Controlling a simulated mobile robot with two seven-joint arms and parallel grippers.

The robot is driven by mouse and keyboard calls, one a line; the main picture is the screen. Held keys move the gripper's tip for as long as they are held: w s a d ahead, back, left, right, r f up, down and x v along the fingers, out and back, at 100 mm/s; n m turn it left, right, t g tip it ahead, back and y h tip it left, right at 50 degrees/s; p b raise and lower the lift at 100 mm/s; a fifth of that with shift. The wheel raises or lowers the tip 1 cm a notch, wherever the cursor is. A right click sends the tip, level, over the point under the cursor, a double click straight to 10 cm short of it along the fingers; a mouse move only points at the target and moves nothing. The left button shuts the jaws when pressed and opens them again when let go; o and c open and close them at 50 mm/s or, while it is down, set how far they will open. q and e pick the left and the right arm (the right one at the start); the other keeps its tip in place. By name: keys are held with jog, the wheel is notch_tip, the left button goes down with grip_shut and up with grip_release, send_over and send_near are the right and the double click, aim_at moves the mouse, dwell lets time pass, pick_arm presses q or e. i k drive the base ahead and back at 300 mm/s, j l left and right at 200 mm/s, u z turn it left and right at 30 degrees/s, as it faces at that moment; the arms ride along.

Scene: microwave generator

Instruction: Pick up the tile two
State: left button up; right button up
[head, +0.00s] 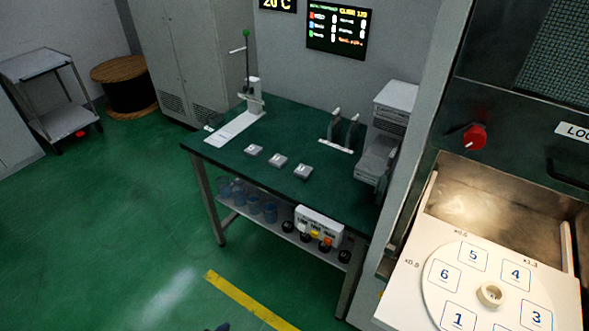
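Neither of my grippers can be made out in the head view. A small dark shape shows at the bottom edge, too little to identify.
The table (225,157) also bears a white stand (250,100), a two-pronged holder (337,135) and a grey device (384,140). At right, an open chamber holds a white numbered disc (490,292). Green floor (120,240) is clear at left.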

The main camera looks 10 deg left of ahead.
aim_at(303, 171)
jog(key=u, duration=0.3)
jog(key=j+z, duration=0.25)
jog(key=i+z, duration=0.15)
jog(key=z, duration=0.15)
jog(key=i+j+z, duration=0.2)
jog(key=j, duration=0.35)
jog(key=j+z, duration=0.2)
jog(key=j, duration=0.35)
jog(key=i+j, duration=0.1)
jog(key=j, duration=0.65)
jog(key=i+j+z, duration=0.15)
jog(key=j, duration=1.35)
jog(key=i+z, duration=0.05)
jog(key=i, duration=0.05)
